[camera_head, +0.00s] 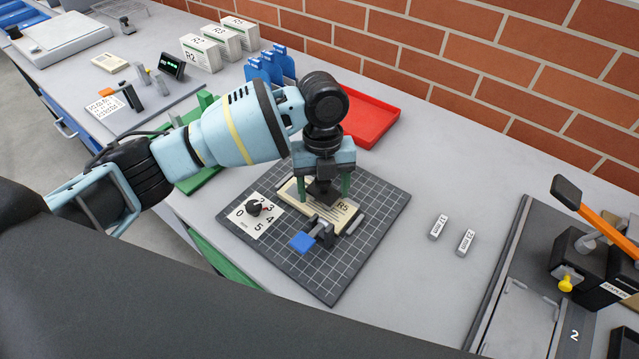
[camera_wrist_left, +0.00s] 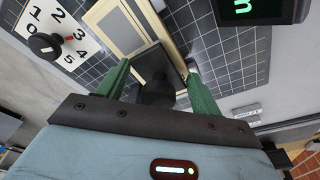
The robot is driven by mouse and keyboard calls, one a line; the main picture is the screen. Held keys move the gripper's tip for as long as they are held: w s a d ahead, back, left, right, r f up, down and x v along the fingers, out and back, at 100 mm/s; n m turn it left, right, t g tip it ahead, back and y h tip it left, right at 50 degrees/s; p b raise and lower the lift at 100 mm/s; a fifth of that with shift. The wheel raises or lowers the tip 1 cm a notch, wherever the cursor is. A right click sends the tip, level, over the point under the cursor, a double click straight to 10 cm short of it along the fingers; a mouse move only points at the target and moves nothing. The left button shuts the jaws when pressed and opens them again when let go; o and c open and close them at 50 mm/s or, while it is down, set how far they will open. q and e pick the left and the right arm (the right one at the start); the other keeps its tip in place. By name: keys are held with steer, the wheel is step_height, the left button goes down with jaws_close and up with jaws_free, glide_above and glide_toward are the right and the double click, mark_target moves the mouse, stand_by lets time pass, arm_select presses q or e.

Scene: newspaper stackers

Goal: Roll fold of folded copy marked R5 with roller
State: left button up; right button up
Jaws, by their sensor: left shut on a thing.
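The folded copy marked R5 (camera_head: 342,207) is a cream paper lying flat on the dark gridded mat (camera_head: 382,205). My left gripper (camera_head: 323,188) is above the copy, pointing down, with its green fingers shut on a dark tool that appears to be the roller (camera_head: 322,193). In the left wrist view the tool (camera_wrist_left: 153,70) sits between the green fingers, over the cream copy (camera_wrist_left: 118,25). I cannot tell whether it touches the paper. The gripper and tool hide part of the copy. My right gripper is not in view.
A dial (camera_head: 254,208) numbered 0 to 5 is left on the mat. A grey fixture with a blue tab (camera_head: 302,242) stands at the copy's near edge. A red tray (camera_head: 372,120) lies behind. Two small labelled blocks (camera_head: 438,227) and an orange-handled device (camera_head: 590,215) are right.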

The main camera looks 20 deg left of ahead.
arm_select(q)
steer(key=shift+s+d, duration=0.15)
steer(key=shift+d, duration=0.2)
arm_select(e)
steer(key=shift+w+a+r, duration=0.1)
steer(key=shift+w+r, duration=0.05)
arm_select(q)
steer(key=shift+d, duration=0.15)
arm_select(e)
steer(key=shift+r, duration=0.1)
arm_select(q)
steer(key=shift+s+d, duration=0.25)
steer(key=shift+d, duration=0.4)
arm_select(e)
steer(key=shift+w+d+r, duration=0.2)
arm_select(q)
steer(key=shift+a, duration=0.1)
steer(key=shift+w+a, duration=0.25)
steer(key=shift+a, duration=0.5)
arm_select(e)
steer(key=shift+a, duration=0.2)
